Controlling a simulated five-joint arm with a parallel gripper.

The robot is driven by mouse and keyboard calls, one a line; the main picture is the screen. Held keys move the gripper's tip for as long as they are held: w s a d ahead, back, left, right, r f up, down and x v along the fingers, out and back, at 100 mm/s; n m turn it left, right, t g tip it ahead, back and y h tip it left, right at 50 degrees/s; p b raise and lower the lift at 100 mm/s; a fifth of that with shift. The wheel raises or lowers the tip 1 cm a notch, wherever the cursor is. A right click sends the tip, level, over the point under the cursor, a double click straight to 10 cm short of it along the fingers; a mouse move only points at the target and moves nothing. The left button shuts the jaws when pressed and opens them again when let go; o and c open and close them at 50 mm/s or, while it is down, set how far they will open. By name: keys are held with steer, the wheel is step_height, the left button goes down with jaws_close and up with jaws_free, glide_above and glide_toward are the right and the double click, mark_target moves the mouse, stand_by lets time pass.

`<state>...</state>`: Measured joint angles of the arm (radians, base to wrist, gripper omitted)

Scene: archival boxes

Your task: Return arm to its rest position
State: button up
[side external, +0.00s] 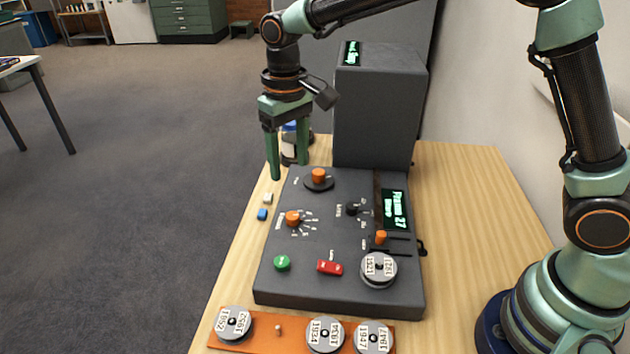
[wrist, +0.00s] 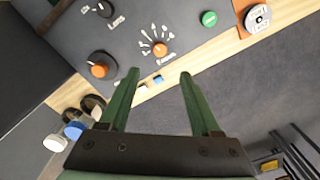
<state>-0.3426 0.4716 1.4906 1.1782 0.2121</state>
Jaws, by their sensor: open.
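My gripper (side external: 288,160) hangs over the far left edge of the table, pointing down, beside the grey control panel (side external: 290,256). Its two green fingers are apart with nothing between them. The wrist view also shows my gripper (wrist: 157,76) open, with the table edge and the carpet beyond its fingertips. The panel carries an orange knob (side external: 293,218), another orange knob (side external: 319,175), a green button (side external: 282,263), a red switch (side external: 330,267) and a round labelled disc (side external: 379,269). A small screen (side external: 396,210) on it is lit with green text.
A tall grey box (side external: 374,120) stands behind the panel. Small jars (side external: 289,150) stand behind my gripper. A white block (side external: 268,198) and a blue block (side external: 262,214) lie at the left edge. An orange rack (side external: 270,327) with labelled discs lies in front. The table's right side (side external: 465,215) is clear.

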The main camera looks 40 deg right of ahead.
steer(key=s+d+r+t, duration=0.2)
steer(key=s+d+r, duration=0.4)
steer(key=d+r, duration=0.15)
steer(key=s+d+m+t, duration=0.1)
steer(key=s+d+t, duration=0.2)
steer(key=s+d, duration=0.5)
steer(key=shift+s+t, duration=0.3)
steer(key=shift+s, duration=0.45)
steer(key=shift+d, duration=0.1)
